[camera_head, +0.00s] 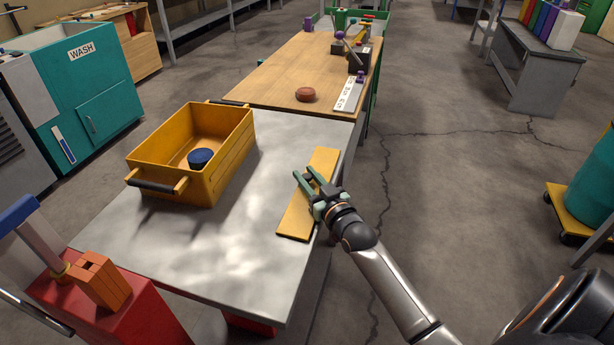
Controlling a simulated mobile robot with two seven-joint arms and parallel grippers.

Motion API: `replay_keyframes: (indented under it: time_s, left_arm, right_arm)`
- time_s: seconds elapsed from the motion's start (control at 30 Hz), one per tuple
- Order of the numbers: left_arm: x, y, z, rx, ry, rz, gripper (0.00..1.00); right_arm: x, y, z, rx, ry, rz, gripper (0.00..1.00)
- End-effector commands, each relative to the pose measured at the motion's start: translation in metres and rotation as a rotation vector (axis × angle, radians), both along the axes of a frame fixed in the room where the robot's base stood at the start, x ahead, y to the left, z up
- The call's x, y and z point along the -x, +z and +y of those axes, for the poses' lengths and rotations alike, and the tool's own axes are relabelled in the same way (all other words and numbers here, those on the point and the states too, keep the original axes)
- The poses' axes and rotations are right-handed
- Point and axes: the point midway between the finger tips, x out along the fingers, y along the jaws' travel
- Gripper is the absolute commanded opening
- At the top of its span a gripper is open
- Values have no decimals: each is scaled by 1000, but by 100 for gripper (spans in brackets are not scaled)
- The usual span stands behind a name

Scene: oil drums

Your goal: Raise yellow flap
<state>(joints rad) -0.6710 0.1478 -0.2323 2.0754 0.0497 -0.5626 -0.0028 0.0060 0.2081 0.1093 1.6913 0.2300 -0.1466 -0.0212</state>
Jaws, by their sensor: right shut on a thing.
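The yellow flap (296,217) is a long narrow panel along the right edge of the grey metal table (235,262). It looks flat or nearly flat; I cannot tell if it is slightly tilted. My right gripper (308,179) is over the middle of the flap, with its arm coming in from the lower right. Its green fingers are shut on the flap, around a small dark part that they mostly hide. My left gripper is not in view.
A yellow crate (218,166) with a blue round piece (200,158) inside stands left on the table. A wooden table (275,80) with a reddish-brown round object (305,94) adjoins behind. A red stand (125,320) is at lower left.

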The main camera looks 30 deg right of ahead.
Motion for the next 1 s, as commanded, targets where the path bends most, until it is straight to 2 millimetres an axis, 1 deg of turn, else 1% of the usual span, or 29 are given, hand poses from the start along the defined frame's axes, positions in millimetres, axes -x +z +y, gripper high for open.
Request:
replay_keyframes:
  time_s: [0.03,0.1,1.0]
  left_arm:
    - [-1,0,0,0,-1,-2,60]
    - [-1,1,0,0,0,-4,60]
    - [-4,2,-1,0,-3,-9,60]
  right_arm:
    - [0,0,0,0,0,0,7]
    - [0,0,0,0,0,0,0]
    - [0,1,0,0,0,-2,0]
